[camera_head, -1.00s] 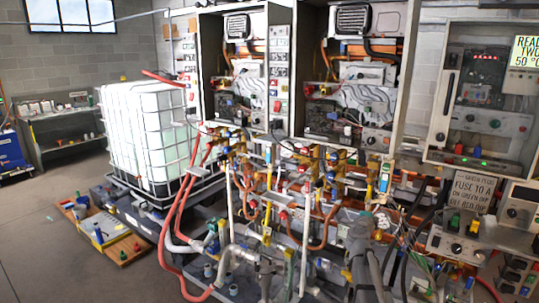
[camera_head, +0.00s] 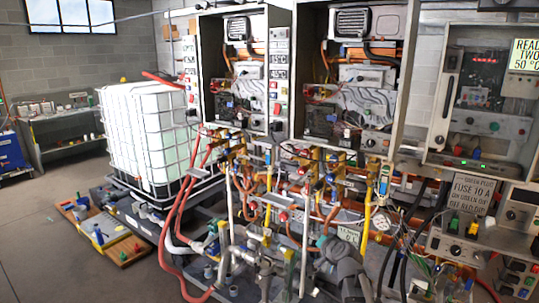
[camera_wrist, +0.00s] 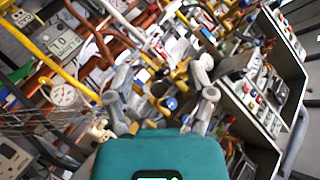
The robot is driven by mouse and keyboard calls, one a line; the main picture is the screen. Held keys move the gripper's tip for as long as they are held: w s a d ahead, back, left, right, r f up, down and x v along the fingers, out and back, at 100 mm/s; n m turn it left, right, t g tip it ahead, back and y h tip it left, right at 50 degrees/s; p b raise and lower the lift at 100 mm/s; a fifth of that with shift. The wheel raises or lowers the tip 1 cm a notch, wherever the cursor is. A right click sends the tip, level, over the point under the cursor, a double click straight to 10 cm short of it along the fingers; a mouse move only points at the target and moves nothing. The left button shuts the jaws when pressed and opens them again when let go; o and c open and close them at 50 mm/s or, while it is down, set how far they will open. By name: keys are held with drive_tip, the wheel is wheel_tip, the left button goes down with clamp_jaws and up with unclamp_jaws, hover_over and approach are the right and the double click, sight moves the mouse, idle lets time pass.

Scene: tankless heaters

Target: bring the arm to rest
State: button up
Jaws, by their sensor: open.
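My gripper (camera_wrist: 162,88) shows in the wrist view, at the end of its teal body. Its two grey fingers stand apart with a clear gap, and I see nothing held between them. Pipes and brass-coloured fittings lie beyond the fingers; I cannot tell how far off they are. In the head view my grey arm (camera_head: 347,268) shows at the bottom centre, in front of the lower pipework. The fingers are hard to make out there among the grey pipes.
Two open heater cabinets (camera_head: 200,70) stand above dense pipes and red hoses (camera_head: 180,215). A control panel (camera_head: 436,125) is at the right. A caged white tank (camera_head: 140,125) stands left. A pressure gauge (camera_wrist: 63,94) shows in the wrist view. Open floor (camera_head: 40,245) lies at the lower left.

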drive_tip(key=s+a+f+n+g, duration=0.35)
drive_tip(key=s+f+g, duration=0.4)
drive_tip(key=s, duration=0.45)
drive_tip(key=s+d+f+n+g+h, duration=0.1)
drive_tip(key=s+d+g+h, duration=0.1)
drive_tip(key=s, duration=0.4)
drive_tip(key=s+d+f+n+g+h+p, duration=0.1)
drive_tip(key=s+d+f+g+h, duration=0.1)
drive_tip(key=s, duration=0.4)
drive_tip(key=shift+s+d+f+g, duration=0.15)
drive_tip(key=shift+s+d+g, duration=0.2)
drive_tip(key=shift+g, duration=0.4)
drive_tip(key=shift+d, duration=0.1)
